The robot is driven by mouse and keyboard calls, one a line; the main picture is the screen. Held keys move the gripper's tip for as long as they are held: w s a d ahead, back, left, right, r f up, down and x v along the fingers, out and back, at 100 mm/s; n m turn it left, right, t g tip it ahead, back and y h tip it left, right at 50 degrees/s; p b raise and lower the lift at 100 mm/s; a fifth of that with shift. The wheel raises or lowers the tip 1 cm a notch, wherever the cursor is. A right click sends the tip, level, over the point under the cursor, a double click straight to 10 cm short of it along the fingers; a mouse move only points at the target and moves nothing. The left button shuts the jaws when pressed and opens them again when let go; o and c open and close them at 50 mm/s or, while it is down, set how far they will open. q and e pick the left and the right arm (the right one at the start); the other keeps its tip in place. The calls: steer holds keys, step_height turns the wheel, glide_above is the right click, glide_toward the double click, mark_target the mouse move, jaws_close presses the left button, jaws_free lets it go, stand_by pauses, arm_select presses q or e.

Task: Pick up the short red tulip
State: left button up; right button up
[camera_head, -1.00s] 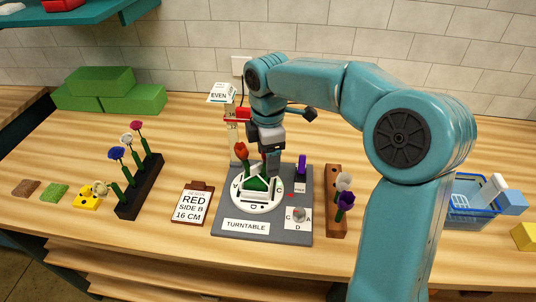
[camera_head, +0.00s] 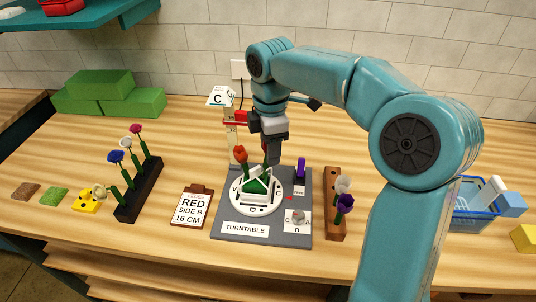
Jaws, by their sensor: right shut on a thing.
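A red tulip (camera_head: 240,154) with a green stem stands at the left of the green and white holder on the white turntable disc (camera_head: 240,204). My right gripper (camera_head: 270,163) points down over the back of this holder, to the right of the red tulip and apart from its bloom. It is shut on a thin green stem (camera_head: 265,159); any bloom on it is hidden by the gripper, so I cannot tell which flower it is. My left gripper is not in view.
A dark rack (camera_head: 142,196) with several flowers stands left, a brown rack (camera_head: 334,218) with white and purple ones right. A clipboard (camera_head: 192,206) reads RED SIDE B 16 CM. A blue basket (camera_head: 472,218) is far right.

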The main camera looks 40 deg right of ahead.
steer(key=r, duration=0.3)
steer(key=shift+s+d, duration=0.15)
steer(key=shift+d, duration=0.1)
steer(key=s+a+b, duration=0.3)
steer(key=s+a, duration=0.6)
steer(key=a, duration=0.2)
steer(key=shift+r, duration=0.25)
